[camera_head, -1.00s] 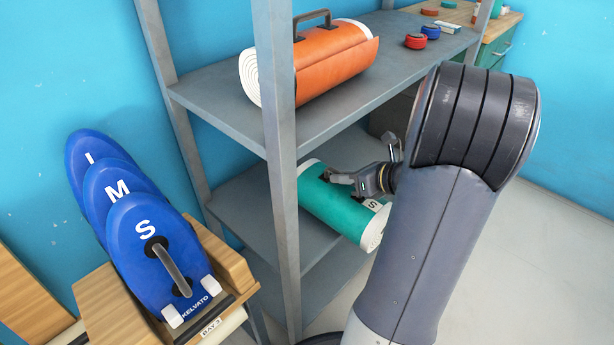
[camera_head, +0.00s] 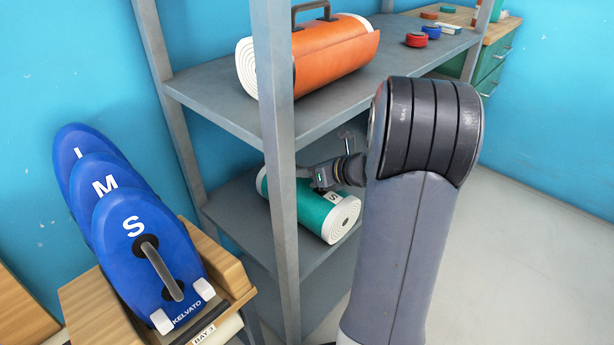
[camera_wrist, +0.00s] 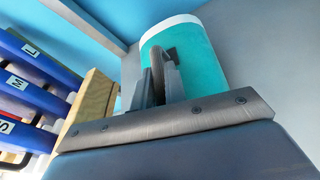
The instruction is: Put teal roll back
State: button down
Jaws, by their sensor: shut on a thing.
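The teal roll (camera_head: 312,212) is a rolled board with a white spiral end and a white label marked S. It is at the lower shelf (camera_head: 238,209) of the grey rack, partly behind the front post; whether it rests on the shelf I cannot tell. My gripper (camera_head: 318,180) is at its top, shut on the roll's handle. In the wrist view the teal roll (camera_wrist: 190,62) lies beyond my gripper (camera_wrist: 165,75), with the dark handle between the fingers.
An orange roll (camera_head: 320,55) with a handle lies on the upper shelf (camera_head: 225,95), above my gripper. The rack's front post (camera_head: 279,170) stands close in front. Blue boards (camera_head: 150,240) marked S and M stand on a wooden rack at left. Open floor (camera_head: 530,235) is at right.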

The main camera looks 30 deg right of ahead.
jog(key=shift+r, duration=0.1)
jog(key=shift+f, duration=0.2)
jog(key=c, duration=1.5)
grip_release()
jog(key=shift+o, duration=0.2)
jog(key=shift+s+d+r+p, duration=0.15)
jog(key=shift+s+r+p, duration=0.1)
jog(key=shift+r+p, duration=0.1)
jog(key=p+v, duration=0.3)
jog(key=v, duration=0.8)
jog(key=shift+s+p, duration=0.2)
jog(key=shift+p, duration=0.1)
